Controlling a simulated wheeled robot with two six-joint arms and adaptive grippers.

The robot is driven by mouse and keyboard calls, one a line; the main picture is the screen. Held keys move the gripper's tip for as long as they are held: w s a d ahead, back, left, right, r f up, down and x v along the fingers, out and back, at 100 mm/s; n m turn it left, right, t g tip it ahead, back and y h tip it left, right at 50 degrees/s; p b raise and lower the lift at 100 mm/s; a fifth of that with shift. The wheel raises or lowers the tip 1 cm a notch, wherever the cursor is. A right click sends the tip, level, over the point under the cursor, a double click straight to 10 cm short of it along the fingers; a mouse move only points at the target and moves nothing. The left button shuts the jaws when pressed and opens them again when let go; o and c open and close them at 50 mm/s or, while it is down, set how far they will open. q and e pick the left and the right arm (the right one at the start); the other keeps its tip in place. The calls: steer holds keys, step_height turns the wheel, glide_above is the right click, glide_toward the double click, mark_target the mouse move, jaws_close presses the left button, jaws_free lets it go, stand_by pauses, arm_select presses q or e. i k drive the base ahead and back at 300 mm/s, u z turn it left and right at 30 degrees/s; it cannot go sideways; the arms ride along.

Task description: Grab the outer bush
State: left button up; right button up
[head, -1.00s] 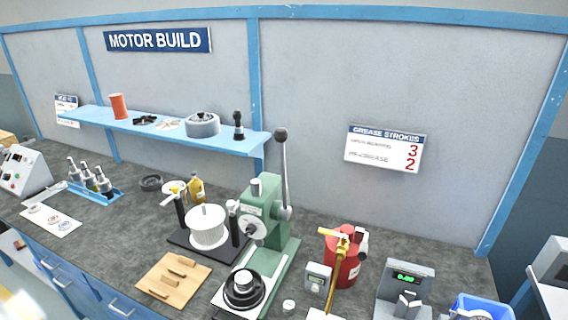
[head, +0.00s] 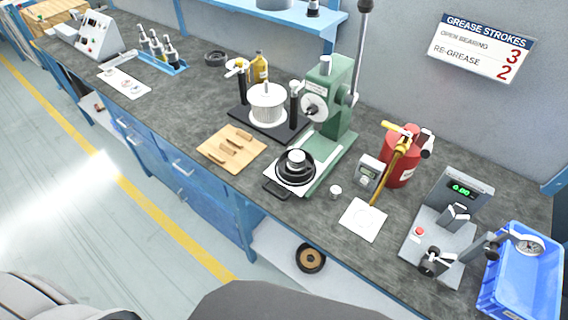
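I cannot tell for sure which item is the outer bush. A small pale round piece (head: 336,191) stands on the bench between the green press and the white sheet, and its shape could fit a bush. The green arbor press (head: 338,95) has a black round part with a silver centre (head: 296,163) on its base plate. Another round part, dark with a tan ring (head: 310,258), lies on the low shelf under the bench. Neither of my grippers shows in the head view.
A wooden board (head: 231,148) with small bars lies left of the press. A red grease can (head: 404,160), white sheet (head: 362,220), gauge stand with green display (head: 446,225) and blue bin (head: 525,285) fill the right. A white finned part (head: 268,105) stands behind the board.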

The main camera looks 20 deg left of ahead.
mark_target(296, 159)
steer(key=z, duration=0.55)
steer(key=k, duration=1.3)
steer(key=z, duration=1.1)
steer(key=i, duration=0.95)
steer(key=u, duration=0.55)
steer(key=i, duration=0.9)
steer(key=u, duration=0.95)
